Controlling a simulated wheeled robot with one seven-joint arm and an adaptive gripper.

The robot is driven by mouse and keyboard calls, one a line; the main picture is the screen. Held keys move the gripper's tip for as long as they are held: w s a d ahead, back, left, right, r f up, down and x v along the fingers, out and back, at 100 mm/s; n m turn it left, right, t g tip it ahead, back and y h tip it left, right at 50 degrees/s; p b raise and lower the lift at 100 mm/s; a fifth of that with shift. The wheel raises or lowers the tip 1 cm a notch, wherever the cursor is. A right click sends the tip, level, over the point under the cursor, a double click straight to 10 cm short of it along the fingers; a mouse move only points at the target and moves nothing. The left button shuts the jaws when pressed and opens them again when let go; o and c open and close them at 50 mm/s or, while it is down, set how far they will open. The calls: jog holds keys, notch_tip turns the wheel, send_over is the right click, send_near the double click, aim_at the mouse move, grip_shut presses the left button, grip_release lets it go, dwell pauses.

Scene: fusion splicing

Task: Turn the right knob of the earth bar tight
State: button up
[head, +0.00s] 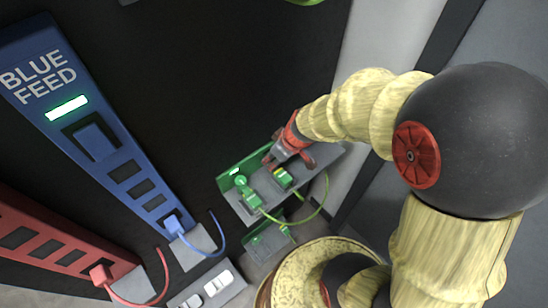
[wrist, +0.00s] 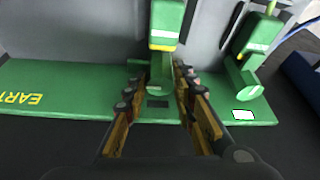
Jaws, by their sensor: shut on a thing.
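The earth bar (head: 325,153) is a grey block with a green face, right of centre in the head view. In the wrist view its green plate (wrist: 70,92) bears yellow lettering. My gripper (head: 272,160) is at the right terminal. In the wrist view my gripper (wrist: 159,78) has a finger on each side of the green right knob (wrist: 161,72) and is shut on it. The head view hides most of that knob behind the fingers. The left knob (head: 241,180) stands free, with a white lit window (wrist: 243,115) by it in the wrist view; the right knob's window (wrist: 157,90) is dark.
Green plugs (head: 283,177) with yellow-green cables sit beside both knobs, and a cable (head: 322,203) loops at the right. A smaller green-and-grey unit (head: 268,243) lies in front. The blue feed panel (head: 90,110) and red panel (head: 50,240) stand left.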

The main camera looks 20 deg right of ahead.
jog(key=shift+m, duration=0.5)
jog(key=o, duration=1.2)
jog(key=shift+c, duration=0.2)
jog(key=v, duration=1.2)
jog(key=shift+a, duration=0.15)
jog(key=shift+s, duration=0.1)
